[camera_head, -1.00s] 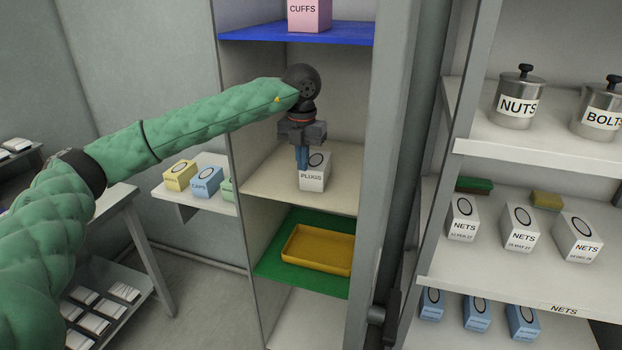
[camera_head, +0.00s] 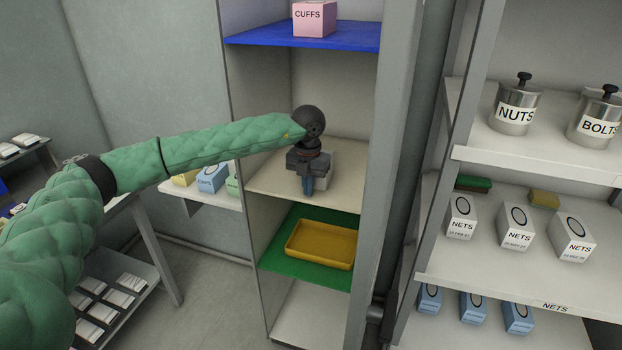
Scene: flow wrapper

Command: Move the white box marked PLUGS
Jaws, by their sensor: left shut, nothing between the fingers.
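The white PLUGS box (camera_head: 322,181) stands on the beige shelf (camera_head: 348,190) of the tall cabinet. It is mostly hidden behind my left gripper (camera_head: 308,190), and its label cannot be read now. The left gripper points down in front of the box, its blue fingers shut together with nothing between them. I cannot tell whether the gripper touches the box. My right gripper is not in view.
A yellow tray (camera_head: 290,257) sits on the green shelf (camera_head: 276,268) below. A pink CUFFS box (camera_head: 314,19) stands on the blue shelf (camera_head: 260,34) above. A rack at right holds metal pots (camera_head: 515,105) and several NETS boxes (camera_head: 516,229).

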